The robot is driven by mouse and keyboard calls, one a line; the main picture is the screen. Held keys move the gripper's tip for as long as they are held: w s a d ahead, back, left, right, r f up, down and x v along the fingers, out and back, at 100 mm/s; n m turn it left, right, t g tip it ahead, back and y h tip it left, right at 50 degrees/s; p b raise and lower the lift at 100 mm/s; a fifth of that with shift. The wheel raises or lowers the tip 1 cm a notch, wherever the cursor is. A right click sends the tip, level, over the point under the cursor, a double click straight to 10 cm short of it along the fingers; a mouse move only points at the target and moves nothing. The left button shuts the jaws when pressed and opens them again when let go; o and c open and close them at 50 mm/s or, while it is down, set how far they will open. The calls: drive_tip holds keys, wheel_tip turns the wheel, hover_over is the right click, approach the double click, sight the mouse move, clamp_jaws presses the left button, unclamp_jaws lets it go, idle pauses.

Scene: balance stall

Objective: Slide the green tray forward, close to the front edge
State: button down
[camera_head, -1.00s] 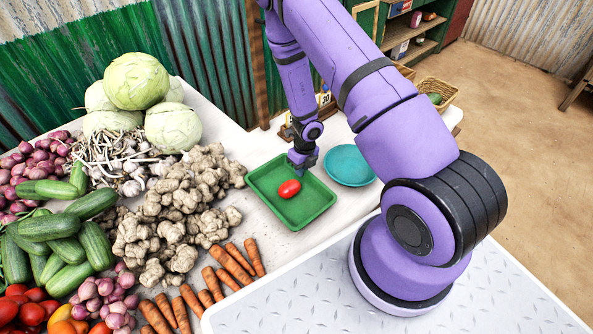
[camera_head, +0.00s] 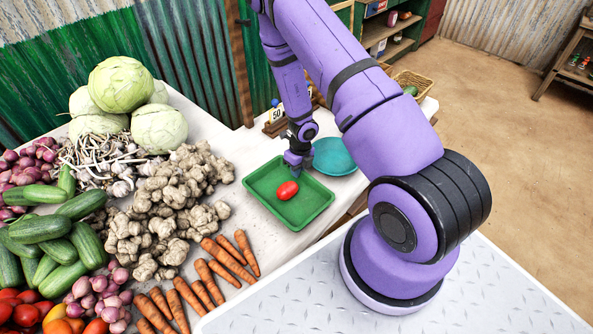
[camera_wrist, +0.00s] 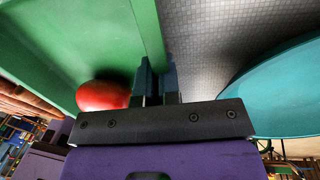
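The green tray (camera_head: 262,199) lies on the pale table, right of the ginger pile, with a red tomato (camera_head: 288,190) in it. My gripper (camera_head: 293,166) is low at the tray's far right side. In the wrist view, the two dark fingers (camera_wrist: 157,78) sit close together at the green tray wall (camera_wrist: 148,30) and appear shut on it; the exact contact is partly hidden. The tomato (camera_wrist: 103,96) shows just left of the fingers, inside the tray. The tray's near corner is close to the table's near edge.
A teal plate (camera_head: 335,156) stands close to the tray's far right side. Ginger (camera_head: 165,200) lies to the left and carrots (camera_head: 230,258) lie toward the near left. A price sign (camera_head: 276,112) stands behind. A little bare table shows between tray and edge.

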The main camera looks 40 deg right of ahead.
drive_tip(key=c, duration=1.2)
unclamp_jaws()
drive_tip(key=shift+c, duration=0.2)
wheel_tip(320, 180, up, 11)
drive_tip(key=d, duration=0.1)
drive_tip(key=shift+w+d, duration=0.15)
drive_tip(key=shift+d, duration=0.1)
drive_tip(key=shift+f, duration=0.1)
drive_tip(key=s+a+r+n+t+y, duration=0.1)
drive_tip(key=a+r+n, duration=0.3)
drive_tip(key=r, duration=0.6)
drive_tip(key=s+a+r+n+t, duration=0.1)
drive_tip(key=a+r+n, duration=0.2)
drive_tip(key=r+n, duration=0.5)
drive_tip(key=s+a+r+n+y, duration=0.1)
drive_tip(key=a+r+n, duration=0.25)
drive_tip(key=r, duration=0.75)
drive_tip(key=s+r+n+t+h, duration=0.1)
drive_tip(key=s+r+n, duration=0.7)
drive_tip(key=s+n, duration=0.1)
drive_tip(key=s+r+n+t+h, duration=0.2)
drive_tip(key=s+r+n, duration=0.6)
drive_tip(key=s, duration=0.4)
drive_tip(key=shift+a+r+n+h, duration=0.25)
drive_tip(key=shift+n+h, duration=0.05)
drive_tip(key=shift+n, duration=0.55)
